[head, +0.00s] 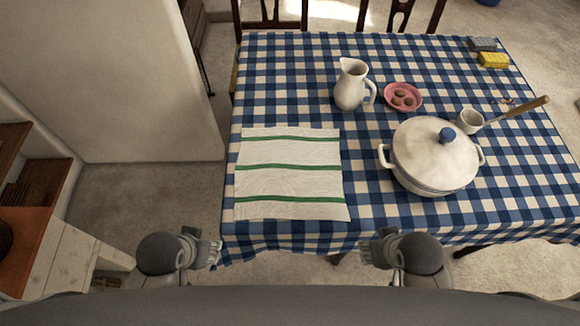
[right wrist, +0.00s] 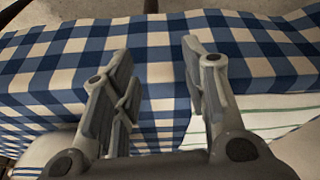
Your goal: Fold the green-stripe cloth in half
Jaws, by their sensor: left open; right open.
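The green-stripe cloth (head: 290,181) lies flat and spread out on the left part of the checked table. It is white with three green stripes. My left gripper (head: 218,252) is open and empty, off the table's near left corner and apart from the cloth. My right gripper (head: 364,250) is open and empty at the table's near edge, below and right of the cloth. In the right wrist view, my right gripper's fingers (right wrist: 158,90) are spread with the tablecloth behind them, and part of the cloth (right wrist: 265,118) shows at the right.
A yellow sponge (head: 493,60) lies at the far right corner. Chairs (head: 270,15) stand behind the table.

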